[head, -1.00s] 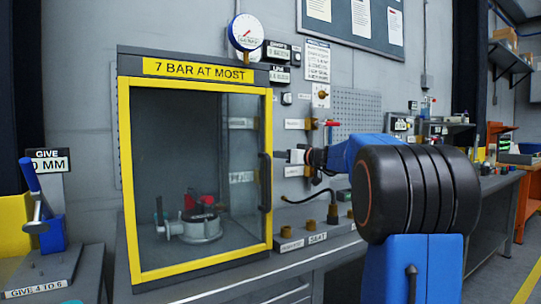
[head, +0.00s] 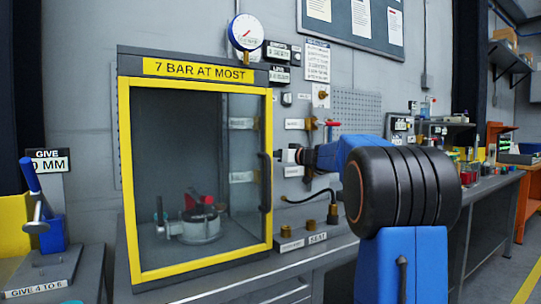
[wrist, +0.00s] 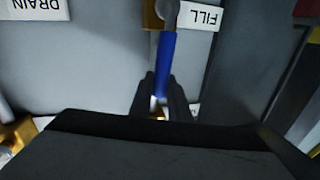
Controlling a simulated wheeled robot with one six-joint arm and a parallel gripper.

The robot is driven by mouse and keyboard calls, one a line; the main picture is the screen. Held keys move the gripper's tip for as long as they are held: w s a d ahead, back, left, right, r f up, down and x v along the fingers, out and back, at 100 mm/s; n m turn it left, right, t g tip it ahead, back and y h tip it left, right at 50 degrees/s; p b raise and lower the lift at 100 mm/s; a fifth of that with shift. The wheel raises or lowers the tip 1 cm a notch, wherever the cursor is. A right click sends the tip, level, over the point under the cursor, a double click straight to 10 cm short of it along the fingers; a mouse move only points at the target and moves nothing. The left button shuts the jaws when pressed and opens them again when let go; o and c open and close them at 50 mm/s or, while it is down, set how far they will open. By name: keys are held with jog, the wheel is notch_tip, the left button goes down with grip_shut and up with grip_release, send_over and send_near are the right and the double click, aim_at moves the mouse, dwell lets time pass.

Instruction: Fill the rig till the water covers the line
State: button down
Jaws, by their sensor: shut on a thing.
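The rig is a glass-fronted cabinet with a yellow frame (head: 124,180), labelled 7 BAR AT MOST. A grey and red valve actuator (head: 200,226) sits inside on its floor. I cannot make out a water level or line. My gripper (wrist: 160,92) is shut on a blue lever handle (wrist: 167,62) hanging from a brass fitting (wrist: 152,14). The FILL label (wrist: 200,16) is beside that fitting, upside down in the wrist view. In the head view my gripper (head: 291,155) is right of the cabinet, by the wall panel; the lever is hidden there.
A DRAIN label (wrist: 38,8) is at the wrist view's upper left. A red-handled valve (head: 332,124) is on the panel above my gripper. A round gauge (head: 246,32) stands over the cabinet. Brass fittings (head: 309,228) and a black hose (head: 308,197) are below my arm.

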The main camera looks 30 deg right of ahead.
jog(key=shift+d, duration=0.1)
jog(key=d+f+m+t+h, duration=0.1)
jog(key=d+f+m, duration=0.4)
jog(key=m, duration=0.7)
jog(key=shift+d+t, duration=0.9)
jog(key=shift+d, duration=0.5)
jog(key=shift+w, duration=0.1)
jog(key=c, duration=1.7)
grip_release()
jog(key=shift+o, duration=0.2)
